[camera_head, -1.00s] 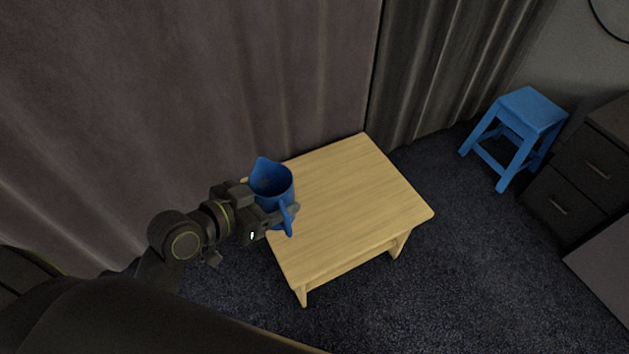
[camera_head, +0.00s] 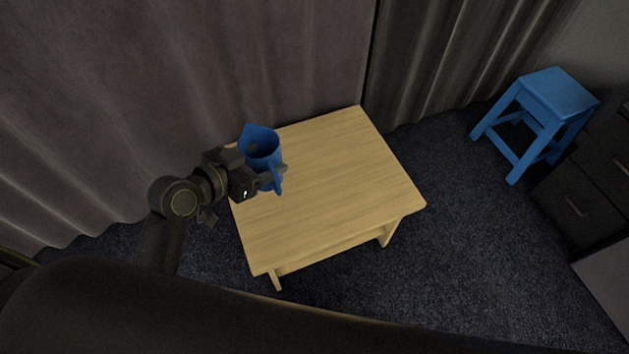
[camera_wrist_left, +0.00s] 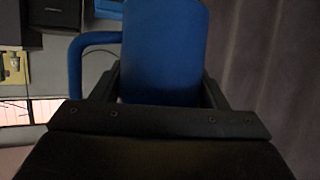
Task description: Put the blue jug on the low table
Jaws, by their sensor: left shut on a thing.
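The blue jug (camera_head: 262,146) is at the left back corner of the low wooden table (camera_head: 335,190) in the head view. My left gripper (camera_head: 270,178) is shut on the jug, with its handle toward the front. The jug looks upright with its open top facing up. I cannot tell whether its base touches the tabletop or is just above it. In the left wrist view the jug's blue body (camera_wrist_left: 165,55) fills the middle between the fingers, with the handle (camera_wrist_left: 78,65) at the left. My right gripper is not in view.
Most of the tabletop is bare. A grey curtain (camera_head: 180,70) hangs behind the table. A blue stool (camera_head: 555,95) stands at the right, beside a dark drawer cabinet (camera_head: 580,205). Dark carpet (camera_head: 460,250) lies clear between them and the table.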

